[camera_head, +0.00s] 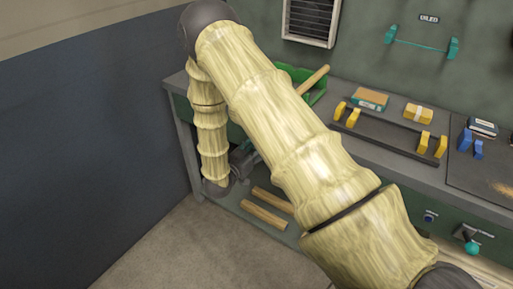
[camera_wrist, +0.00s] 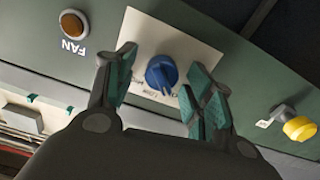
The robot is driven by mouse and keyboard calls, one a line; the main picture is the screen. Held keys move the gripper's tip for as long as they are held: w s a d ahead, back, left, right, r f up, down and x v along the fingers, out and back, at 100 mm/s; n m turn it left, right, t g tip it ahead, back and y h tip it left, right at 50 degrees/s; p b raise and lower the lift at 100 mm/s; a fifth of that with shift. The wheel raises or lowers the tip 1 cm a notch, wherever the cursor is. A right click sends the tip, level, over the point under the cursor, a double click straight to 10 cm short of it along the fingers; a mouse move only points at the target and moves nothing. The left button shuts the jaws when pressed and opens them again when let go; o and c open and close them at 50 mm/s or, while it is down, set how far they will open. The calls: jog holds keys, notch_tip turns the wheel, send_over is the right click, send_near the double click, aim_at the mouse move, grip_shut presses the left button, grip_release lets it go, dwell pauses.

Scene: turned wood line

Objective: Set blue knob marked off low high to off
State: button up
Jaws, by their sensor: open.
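In the wrist view the blue knob (camera_wrist: 161,74) sits on a pale label plate (camera_wrist: 185,38) fixed to a green panel. Its ridge runs roughly up and down in the picture. Small upside-down lettering lies below and left of it; it is partly covered and too small to read surely. My gripper (camera_wrist: 160,68) is open, with one teal-padded finger left of the knob and the other right of it. Whether either pad touches the knob I cannot tell. In the head view my gripper is out of frame; a small blue knob (camera_head: 429,217) shows on the bench front, perhaps another.
An orange-brown button (camera_wrist: 72,24) marked FAN is left of the plate, and a yellow knob (camera_wrist: 299,128) is at right in the wrist view. The head view shows a grey workbench (camera_head: 385,158) with a dark rack (camera_head: 385,135), yellow blocks and a teal-ended handle (camera_head: 472,247).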

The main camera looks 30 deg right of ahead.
jog(key=shift+a, duration=0.15)
jog(key=v, duration=1.1)
jog(key=shift+s+a, duration=0.2)
jog(key=shift+a, duration=0.1)
